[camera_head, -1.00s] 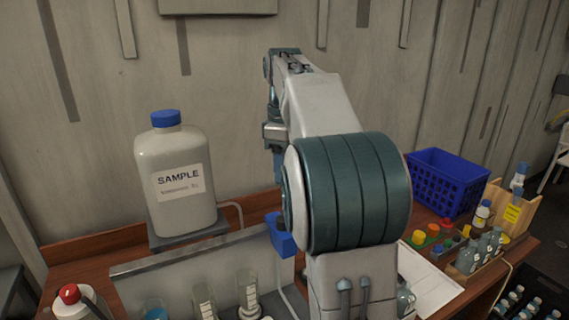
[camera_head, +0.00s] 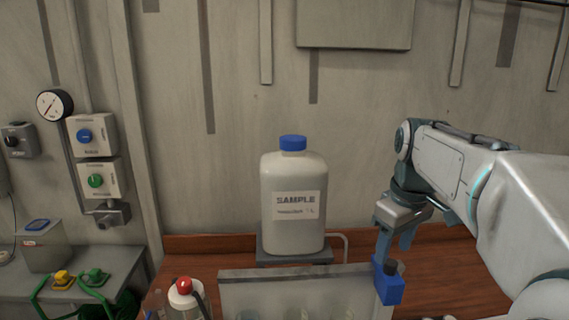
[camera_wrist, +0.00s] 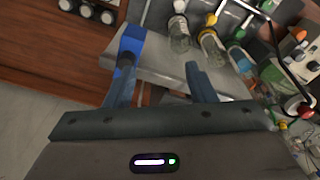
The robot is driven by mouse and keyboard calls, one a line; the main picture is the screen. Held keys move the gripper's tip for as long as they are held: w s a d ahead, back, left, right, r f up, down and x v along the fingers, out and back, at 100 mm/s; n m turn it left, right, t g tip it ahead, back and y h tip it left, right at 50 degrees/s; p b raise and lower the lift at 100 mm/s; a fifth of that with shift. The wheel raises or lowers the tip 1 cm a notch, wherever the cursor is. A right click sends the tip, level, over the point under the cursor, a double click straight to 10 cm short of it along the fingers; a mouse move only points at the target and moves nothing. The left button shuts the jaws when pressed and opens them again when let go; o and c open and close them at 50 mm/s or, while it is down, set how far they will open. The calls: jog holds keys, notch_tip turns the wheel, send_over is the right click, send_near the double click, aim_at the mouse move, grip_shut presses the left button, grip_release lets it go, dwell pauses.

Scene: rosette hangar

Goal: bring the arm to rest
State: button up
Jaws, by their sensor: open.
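My arm reaches in from the right in the head view. My gripper (camera_head: 396,245) points down, with its fingers apart and nothing seen between them. It is just above or beside a blue block (camera_head: 388,287) at the right end of a grey panel (camera_head: 300,272); I cannot tell whether they touch. In the wrist view my gripper (camera_wrist: 162,78) shows two spread fingers. The blue block (camera_wrist: 130,45) appears by the left finger there.
A white sample bottle (camera_head: 292,205) with a blue cap stands on a small stand behind the panel. A red-capped bottle (camera_head: 185,298) is at front left. Several small vials (camera_wrist: 178,35) stand close past the fingers. A gauge (camera_head: 54,104) hangs on the left wall.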

jog(key=s+a+f+m+t, duration=0.1)
jog(key=s+a+f+m, duration=0.2)
jog(key=s+f, duration=0.3)
jog(key=s+a+f+m+t, duration=0.1)
jog(key=s+a+f+m, duration=0.1)
jog(key=s+f, duration=0.4)
jog(key=shift+s+a+f+m, duration=0.25)
jog(key=shift+s+a+m, duration=0.25)
jog(key=shift+s, duration=0.8)
